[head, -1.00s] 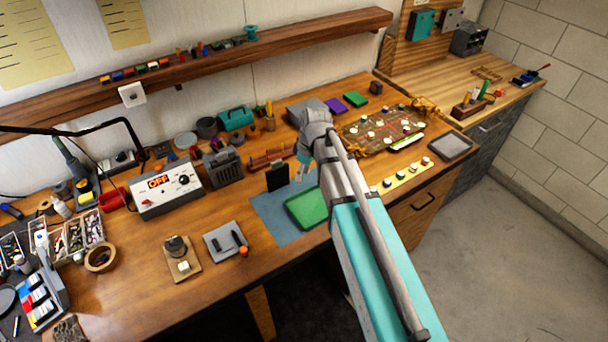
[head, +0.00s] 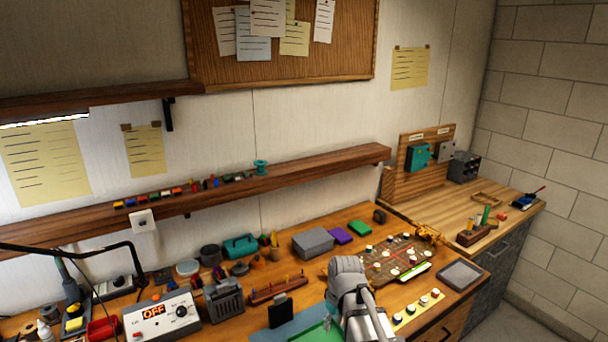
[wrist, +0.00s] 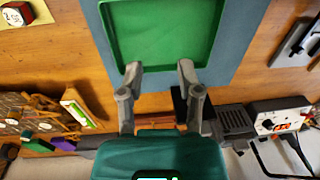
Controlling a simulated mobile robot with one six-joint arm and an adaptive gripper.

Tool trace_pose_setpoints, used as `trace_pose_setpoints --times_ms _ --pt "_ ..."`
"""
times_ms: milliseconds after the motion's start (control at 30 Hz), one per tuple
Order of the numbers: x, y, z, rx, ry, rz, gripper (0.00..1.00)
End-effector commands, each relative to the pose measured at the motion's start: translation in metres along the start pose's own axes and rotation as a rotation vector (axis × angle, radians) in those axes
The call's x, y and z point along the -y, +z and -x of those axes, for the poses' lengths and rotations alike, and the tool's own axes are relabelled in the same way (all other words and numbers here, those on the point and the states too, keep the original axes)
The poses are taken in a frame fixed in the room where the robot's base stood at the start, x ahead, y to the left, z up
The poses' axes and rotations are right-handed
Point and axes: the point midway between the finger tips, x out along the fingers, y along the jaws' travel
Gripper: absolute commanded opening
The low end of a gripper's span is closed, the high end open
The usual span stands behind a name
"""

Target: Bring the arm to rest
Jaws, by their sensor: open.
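My arm reaches up from the bottom of the head view, and its wrist (head: 350,285) is near the bottom edge, over the workbench. The gripper's fingers are hidden in the head view. In the wrist view my gripper (wrist: 159,75) is open, with its two fingers apart and nothing between them. The green tray (wrist: 165,50) lies on a blue mat (wrist: 232,62) just past the fingertips. The tray looks empty.
A track-like board (head: 400,258) with several pieces stands right of my wrist. A shelf (head: 290,180) runs along the wall.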

Motion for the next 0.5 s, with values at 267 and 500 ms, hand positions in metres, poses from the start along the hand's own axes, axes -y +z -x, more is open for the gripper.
trace_pose_setpoints --times_ms 267,500 --pt "-0.023 0.086 0.002 0.009 0.079 -0.419 0.46" --pt "-0.032 0.112 0.003 0.006 0.110 -0.577 0.46"
